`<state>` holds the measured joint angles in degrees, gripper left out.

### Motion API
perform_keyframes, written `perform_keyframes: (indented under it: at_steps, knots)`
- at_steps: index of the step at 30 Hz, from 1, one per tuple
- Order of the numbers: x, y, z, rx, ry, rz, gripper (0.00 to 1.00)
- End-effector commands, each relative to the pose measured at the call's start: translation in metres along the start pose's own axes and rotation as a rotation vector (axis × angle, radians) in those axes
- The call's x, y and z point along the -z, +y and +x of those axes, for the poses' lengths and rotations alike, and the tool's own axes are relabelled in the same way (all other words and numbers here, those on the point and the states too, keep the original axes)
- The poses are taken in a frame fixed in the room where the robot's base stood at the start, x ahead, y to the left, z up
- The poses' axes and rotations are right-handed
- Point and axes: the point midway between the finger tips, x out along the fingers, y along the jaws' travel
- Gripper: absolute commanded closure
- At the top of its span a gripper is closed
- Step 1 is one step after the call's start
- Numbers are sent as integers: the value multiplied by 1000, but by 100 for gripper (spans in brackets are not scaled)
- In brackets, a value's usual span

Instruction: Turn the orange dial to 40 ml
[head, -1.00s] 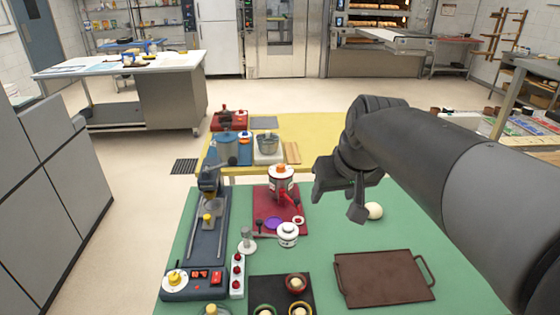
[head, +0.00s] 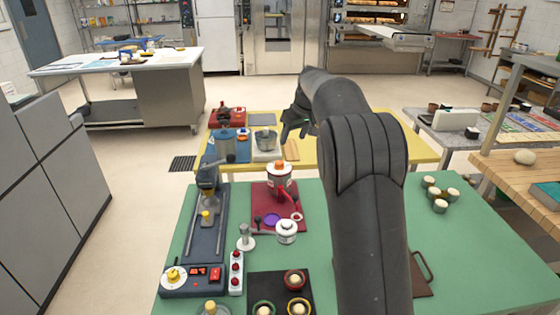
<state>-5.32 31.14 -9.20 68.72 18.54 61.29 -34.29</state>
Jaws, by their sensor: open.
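A white-and-red dispenser (head: 280,181) stands upright on a dark red mat at the back of the green table. Its round top is an orange dial (head: 279,168); its markings are too small to read. My gripper (head: 296,132) is up and beyond the dispenser, slightly to its right in the head view, over the yellow table. It points down, is open and appears empty, apart from the dial. My arm hides part of the green table's right side.
A blue-grey machine (head: 206,240) with a yellow knob stands at left. A white lidded pot (head: 286,231) and a black tray (head: 266,285) with small bowls sit nearer. A brown board (head: 420,275) is partly hidden. The yellow table (head: 420,152) holds more equipment.

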Motion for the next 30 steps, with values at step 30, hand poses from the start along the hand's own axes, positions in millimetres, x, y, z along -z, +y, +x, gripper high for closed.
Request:
perform_keyframes:
  at_steps: [30]
  knots:
    - [28,8,163,19,-13,-86,44]
